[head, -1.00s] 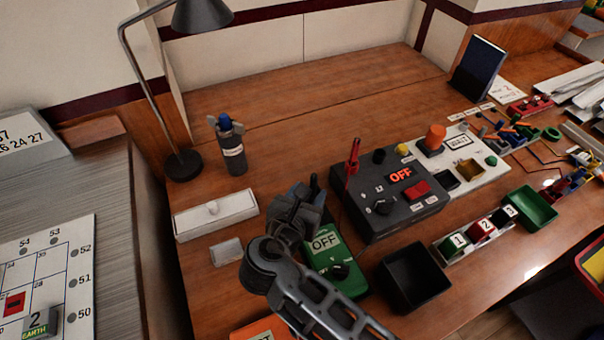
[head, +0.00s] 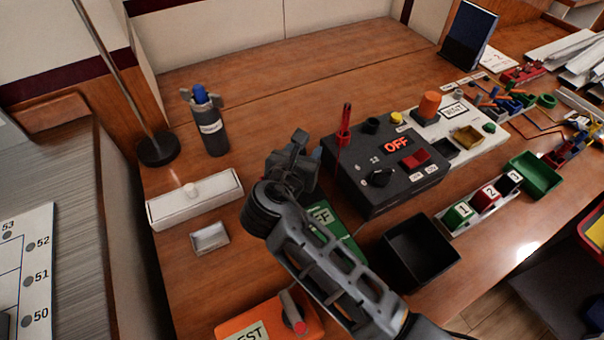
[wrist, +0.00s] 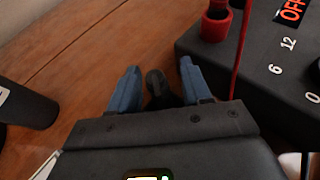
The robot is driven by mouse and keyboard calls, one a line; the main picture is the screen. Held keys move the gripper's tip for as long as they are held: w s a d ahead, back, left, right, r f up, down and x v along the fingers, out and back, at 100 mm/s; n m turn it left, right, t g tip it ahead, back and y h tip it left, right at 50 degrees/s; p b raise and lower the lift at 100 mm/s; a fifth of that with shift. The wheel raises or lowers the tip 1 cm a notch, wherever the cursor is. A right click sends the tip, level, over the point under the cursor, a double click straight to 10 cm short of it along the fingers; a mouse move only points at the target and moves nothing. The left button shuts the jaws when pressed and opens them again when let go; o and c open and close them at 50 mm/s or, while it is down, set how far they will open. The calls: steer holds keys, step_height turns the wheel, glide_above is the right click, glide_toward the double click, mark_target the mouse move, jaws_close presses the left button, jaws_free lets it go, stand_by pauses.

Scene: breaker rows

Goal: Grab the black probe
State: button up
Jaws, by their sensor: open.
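In the wrist view, a dark rounded piece that looks like the black probe (wrist: 159,88) is between my two blue fingers, with gaps on both sides. My gripper (wrist: 160,78) is open around it. Its lower part is hidden by my gripper body. In the head view, my gripper (head: 297,158) is over the table at the left side of the dark meter box (head: 385,165), and it hides the probe there. A red probe (head: 344,125) stands upright at the box's left back corner; its red base and lead also show in the wrist view (wrist: 215,24).
A green OFF unit (head: 350,240) lies partly under my arm. A black open bin (head: 418,250), an orange TEST box (head: 265,322), a white box (head: 195,200) and a dark canister (head: 210,130) stand around. The table behind my gripper is clear.

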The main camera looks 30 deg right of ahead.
steer(key=shift+w+d, duration=0.15)
jaws_close()
stand_by(0.4)
